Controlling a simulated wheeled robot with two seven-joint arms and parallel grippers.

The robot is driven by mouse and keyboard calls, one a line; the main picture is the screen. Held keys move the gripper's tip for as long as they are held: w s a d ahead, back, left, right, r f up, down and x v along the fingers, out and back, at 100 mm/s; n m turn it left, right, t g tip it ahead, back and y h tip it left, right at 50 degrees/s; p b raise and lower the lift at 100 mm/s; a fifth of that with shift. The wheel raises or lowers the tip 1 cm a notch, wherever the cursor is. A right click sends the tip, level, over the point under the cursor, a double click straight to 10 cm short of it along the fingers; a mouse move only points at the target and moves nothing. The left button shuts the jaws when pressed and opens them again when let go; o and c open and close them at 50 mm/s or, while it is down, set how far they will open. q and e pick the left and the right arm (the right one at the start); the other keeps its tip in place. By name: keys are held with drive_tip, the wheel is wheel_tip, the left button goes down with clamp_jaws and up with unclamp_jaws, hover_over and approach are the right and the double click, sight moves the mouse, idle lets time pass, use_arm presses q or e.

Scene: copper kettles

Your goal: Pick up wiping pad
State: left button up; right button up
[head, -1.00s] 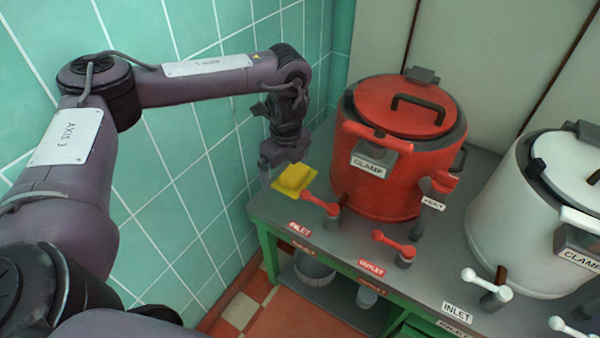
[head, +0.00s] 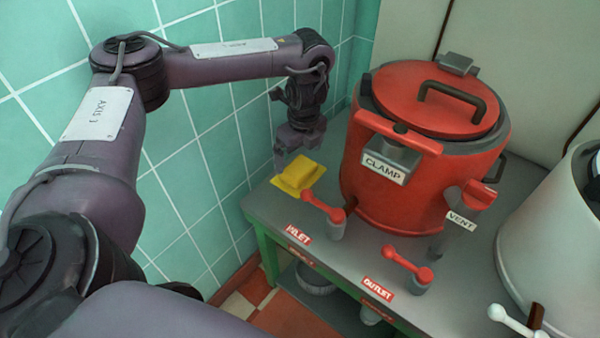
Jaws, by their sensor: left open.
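The yellow wiping pad (head: 297,175) lies at the left back corner of the grey bench top, by the tiled wall. It has a raised block on a flat yellow base. My left gripper (head: 289,163) is open and points down just above and behind the pad. One finger shows at the pad's left side; the other is hard to make out. I cannot tell whether the fingers touch the pad. My right gripper is not in the view.
A red kettle (head: 422,203) with a clamp stands close to the right of the pad. The red inlet valve handle (head: 322,205) is just in front of the pad, the outlet handle (head: 406,264) further right. A white kettle (head: 560,240) stands at the right edge.

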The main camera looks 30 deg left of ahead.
sight(300, 167)
use_arm(q)
wheel_tip(300, 167, down, 5)
drive_tip(key=shift+w+f+b, duration=0.15)
drive_tip(key=shift+f+b, duration=0.05)
drive_tip(key=shift+b, duration=0.45)
drive_tip(key=c, duration=0.8)
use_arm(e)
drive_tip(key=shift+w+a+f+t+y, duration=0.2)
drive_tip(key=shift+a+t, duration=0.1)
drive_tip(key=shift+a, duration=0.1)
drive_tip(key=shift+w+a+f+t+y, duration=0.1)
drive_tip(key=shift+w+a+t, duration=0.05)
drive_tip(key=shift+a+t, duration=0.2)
use_arm(q)
drive_tip(key=shift+r, duration=0.2)
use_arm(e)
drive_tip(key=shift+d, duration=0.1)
